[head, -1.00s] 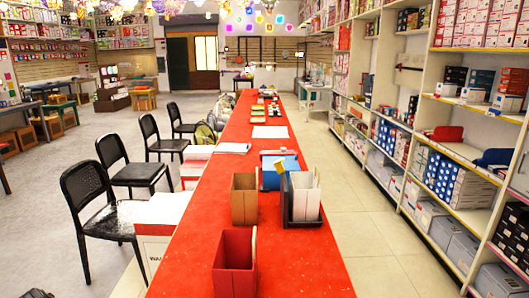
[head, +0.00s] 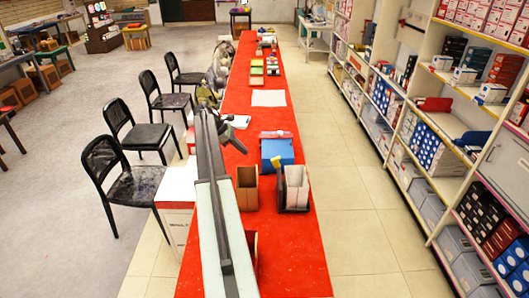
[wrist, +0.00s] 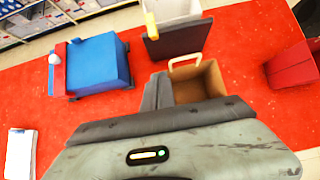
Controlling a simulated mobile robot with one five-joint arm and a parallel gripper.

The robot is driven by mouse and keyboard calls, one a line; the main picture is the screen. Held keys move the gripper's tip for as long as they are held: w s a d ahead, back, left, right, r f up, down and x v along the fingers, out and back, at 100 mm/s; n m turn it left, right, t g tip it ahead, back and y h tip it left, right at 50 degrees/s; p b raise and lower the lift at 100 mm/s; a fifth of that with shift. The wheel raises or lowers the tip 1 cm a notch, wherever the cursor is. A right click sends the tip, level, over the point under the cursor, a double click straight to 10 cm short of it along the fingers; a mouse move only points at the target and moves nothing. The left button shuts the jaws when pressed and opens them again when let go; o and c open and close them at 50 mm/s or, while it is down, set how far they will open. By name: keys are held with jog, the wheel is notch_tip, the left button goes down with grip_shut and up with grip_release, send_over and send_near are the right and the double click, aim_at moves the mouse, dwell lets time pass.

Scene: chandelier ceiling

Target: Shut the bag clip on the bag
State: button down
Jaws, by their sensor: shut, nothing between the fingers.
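My gripper (head: 236,140) is at the far end of my raised arm in the head view, over the left part of the red table. In the wrist view my gripper (wrist: 157,92) is shut and empty, partly covering an open brown bag-like container (wrist: 208,82) with a cream loop. The brown container (head: 247,190) stands upright. Beside it is a pale container (head: 297,185) in a dark holder. A yellow piece (head: 277,165) leans at its edge; it also shows in the wrist view (wrist: 151,26). I cannot tell for sure whether it is the bag clip.
A blue box (head: 277,152) with a red edge sits behind the containers. A red container (wrist: 291,68) stands to the side, mostly hidden by my arm in the head view. Chairs (head: 135,185) line the left; shelves (head: 440,130) line the right beyond a clear aisle.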

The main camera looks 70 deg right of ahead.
aim_at(277, 162)
jog(key=shift+a+f, duration=0.1)
jog(key=b+x, duration=0.8)
jog(key=x, duration=0.2)
jog(key=shift+f+b, duration=0.35)
jog(key=shift+f, duration=0.05)
jog(key=s+r+p, duration=0.1)
jog(key=s+d+r+p, duration=0.1)
jog(key=s, duration=0.1)
jog(key=shift+s+d+r+p, duration=0.15)
jog(key=shift+s+r+p, duration=0.05)
jog(key=shift+r+p, duration=0.1)
